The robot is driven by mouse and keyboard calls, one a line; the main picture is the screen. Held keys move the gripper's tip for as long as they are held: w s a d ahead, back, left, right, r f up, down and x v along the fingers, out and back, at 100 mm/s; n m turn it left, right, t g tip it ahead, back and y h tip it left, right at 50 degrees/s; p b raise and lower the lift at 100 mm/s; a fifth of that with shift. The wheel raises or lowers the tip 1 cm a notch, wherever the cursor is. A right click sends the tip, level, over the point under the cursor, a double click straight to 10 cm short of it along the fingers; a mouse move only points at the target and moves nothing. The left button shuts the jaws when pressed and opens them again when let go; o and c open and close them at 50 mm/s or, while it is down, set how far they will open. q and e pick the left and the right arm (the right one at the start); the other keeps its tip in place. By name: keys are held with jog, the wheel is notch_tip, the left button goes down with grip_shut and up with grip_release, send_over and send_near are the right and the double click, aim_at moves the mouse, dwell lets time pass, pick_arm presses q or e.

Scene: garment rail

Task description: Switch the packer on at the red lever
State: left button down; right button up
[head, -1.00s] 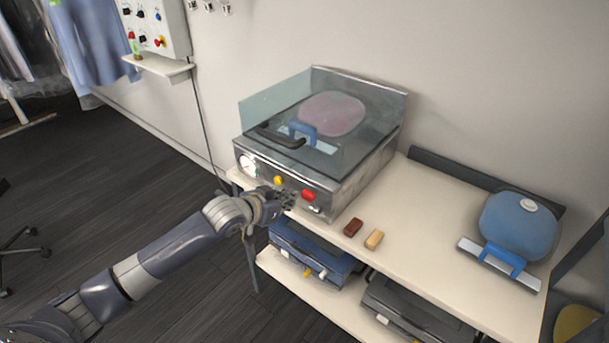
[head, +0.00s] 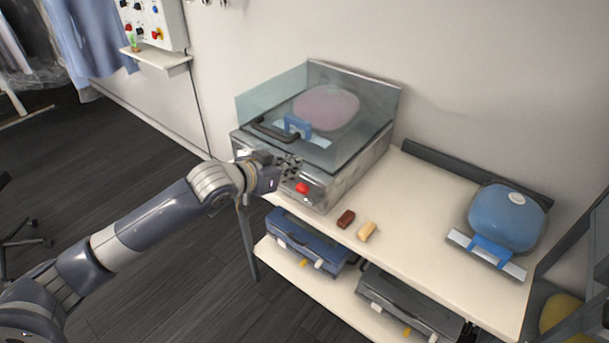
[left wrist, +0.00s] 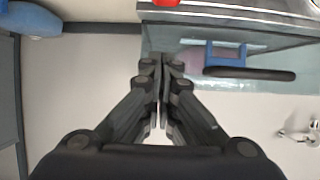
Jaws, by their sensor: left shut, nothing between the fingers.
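The packer (head: 349,180) is a metal box with a clear lid, standing on the white table. A red lever (head: 302,188) sits on its front panel, and a red part shows at the top edge of the left wrist view (left wrist: 166,2). My left gripper (head: 292,166) is shut and empty. It is at the packer's front, just above and left of the red lever in the head view, apart from it in the picture. The gripper and wrist hide the gauge and yellow knob on the panel. In the left wrist view the closed fingertips (left wrist: 162,62) point toward the lid's front.
The lid's black handle (head: 275,132) sticks out above my gripper. A dark red block (head: 346,219) and a tan block (head: 367,231) lie on the table (head: 410,215) near its front edge. A blue bag (head: 508,217) lies at the right. Cases fill the lower shelf.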

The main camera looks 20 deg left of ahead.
pick_arm(q)
jog(key=p, duration=0.2)
send_over(303, 186)
jog(key=w+d, duration=0.1)
jog(key=w, duration=0.3)
jog(key=f, duration=0.3)
jog(key=shift+s+d+f, duration=0.2)
jog(key=shift+s+f, duration=0.05)
jog(key=shift+f, duration=0.05)
jog(key=shift+s+a+f+p, duration=0.2)
jog(key=shift+s+f+p, duration=0.2)
jog(key=shift+f, duration=0.1)
jog(key=shift+s+a+f+p, duration=0.15)
jog(key=shift+s+f+p, duration=0.15)
jog(key=shift+s+f, duration=0.15)
jog(key=shift+s+a+f, duration=0.3)
jog(key=shift+s+f, duration=0.15)
jog(key=shift+s, duration=0.15)
jog(key=shift+f, duration=0.1)
jog(key=shift+w+d, duration=0.1)
jog(key=shift+s+f+t+b, duration=0.15)
jog(key=shift+s+t+b, duration=0.2)
jog(key=shift+s+t, duration=0.05)
